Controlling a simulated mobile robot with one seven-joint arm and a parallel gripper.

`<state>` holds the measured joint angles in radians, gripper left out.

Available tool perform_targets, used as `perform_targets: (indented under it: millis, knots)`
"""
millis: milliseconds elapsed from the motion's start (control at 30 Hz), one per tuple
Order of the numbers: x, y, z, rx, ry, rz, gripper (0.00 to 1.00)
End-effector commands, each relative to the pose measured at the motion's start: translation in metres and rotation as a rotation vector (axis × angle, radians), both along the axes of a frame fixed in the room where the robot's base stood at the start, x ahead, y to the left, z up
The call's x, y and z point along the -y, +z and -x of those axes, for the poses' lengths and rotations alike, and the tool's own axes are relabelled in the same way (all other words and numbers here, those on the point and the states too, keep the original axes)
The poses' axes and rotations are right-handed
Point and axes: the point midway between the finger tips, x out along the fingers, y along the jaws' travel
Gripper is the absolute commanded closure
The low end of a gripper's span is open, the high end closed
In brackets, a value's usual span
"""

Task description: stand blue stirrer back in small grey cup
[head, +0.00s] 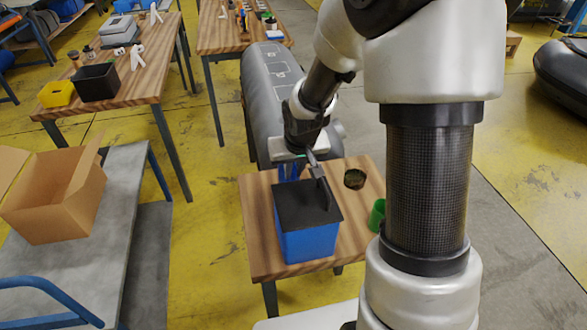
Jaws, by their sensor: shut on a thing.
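My gripper (318,185) points down over the small wooden table in the middle, with its dark finger in front of the black top of a blue box. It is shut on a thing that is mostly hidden. A blue piece (289,171) shows just left of the finger, at the far edge of the box; it looks like the blue stirrer, but its ends cannot be made out. I cannot clearly make out a small grey cup; it may be hidden behind the box or my gripper.
The blue box (308,245) with a black top fills the table's middle. A dark round tin (354,179) and a green cup (377,214) stand to its right. The table's (258,235) left strip is bare. An open carton (52,205) is on a grey bench at left.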

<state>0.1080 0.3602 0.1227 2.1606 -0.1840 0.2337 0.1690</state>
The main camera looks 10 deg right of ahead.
Motion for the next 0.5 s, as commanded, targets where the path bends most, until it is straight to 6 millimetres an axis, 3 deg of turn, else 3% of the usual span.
perform_targets:
  millis: [300,333,400,433,500]
  knots:
    - [0.0001,-0.0019,0.0,0.0,0.0,0.0,1.0]
    - [0.0001,-0.0019,0.0,0.0,0.0,0.0,0.82]
    - [0.0001,-0.0019,0.0,0.0,0.0,0.0,0.7]
    - [0.0001,-0.0019,0.0,0.0,0.0,0.0,0.65]
    - [0.0001,-0.0019,0.0,0.0,0.0,0.0,0.65]
